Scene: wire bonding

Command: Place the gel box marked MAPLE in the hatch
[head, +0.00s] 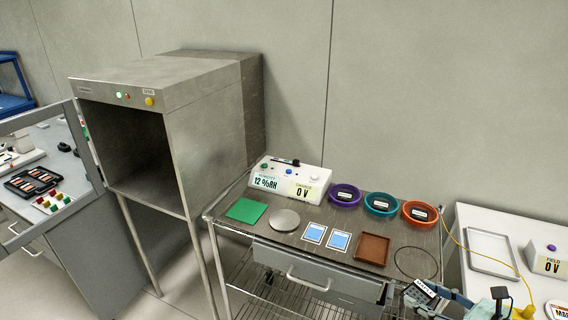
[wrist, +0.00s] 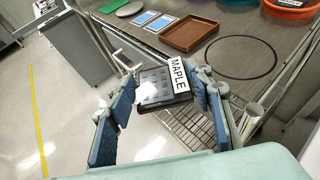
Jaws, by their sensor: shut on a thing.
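The gel box marked MAPLE (wrist: 155,88) is a dark, flat box with a white label, held between the blue-padded fingers of my gripper (wrist: 163,92) in the wrist view. In the head view the gel box (head: 416,297) and my gripper (head: 438,300) are at the lower right, by the front right corner of the cart. The hatch (head: 190,125) is a steel cabinet on legs at the left of the head view. Its front is open, its door (head: 84,150) is swung out to the left, and its dark interior looks empty.
The steel cart (head: 300,222) stands between hatch and gripper. It carries a readout box (head: 291,180), three round bowls (head: 381,204), a green mat (head: 246,210), a round disc (head: 285,219), two blue-and-white cards and a brown tray (head: 373,249). A white table (head: 475,215) is at the right.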

